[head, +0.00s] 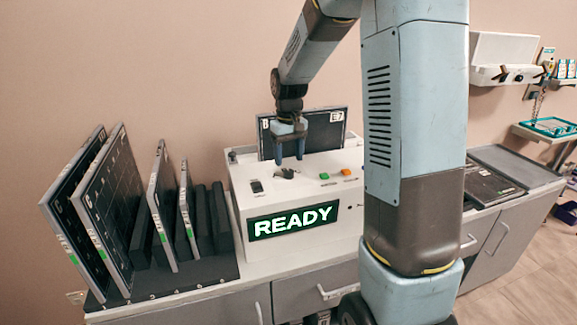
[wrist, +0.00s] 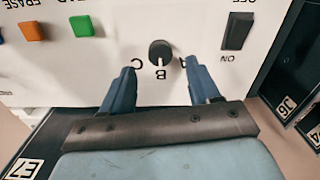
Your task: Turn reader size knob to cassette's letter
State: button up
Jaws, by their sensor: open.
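The reader (head: 245,188) is a white box with a lit green READY display (head: 293,221). Its dark round size knob (wrist: 160,53) shows in the wrist view with letters C, B and A around it; a light mark on it seems to face B. In the head view the knob (head: 285,173) is just under my fingers. The dark cassette (head: 325,130) stands upright at the reader's back, labelled B at left and E7 at right. My gripper (head: 289,155) is open and empty, pointing down; in the wrist view its fingers (wrist: 159,68) lie either side of the knob's letters, apart from the knob.
A black rocker switch (wrist: 237,31) and green (wrist: 81,26) and orange (wrist: 32,31) buttons flank the knob. A rack (head: 170,280) with several upright dark panels stands left of the reader. A flat dark panel (head: 490,185) lies on the counter at right, beyond my arm.

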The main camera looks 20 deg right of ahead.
aim_at(289, 171)
notch_tip(289, 171, up, 9)
dwell(0.3)
dwell(0.4)
jog(key=s+r+m+t, duration=0.1)
jog(key=s+r+t, duration=0.1)
jog(key=s, duration=1.2)
jog(key=s+r+t, duration=0.3)
jog(key=s, duration=1.1)
jog(key=shift+s+a+r+m+t, duration=0.2)
jog(key=shift+a+r+m+t, duration=0.1)
jog(key=shift+m, duration=0.1)
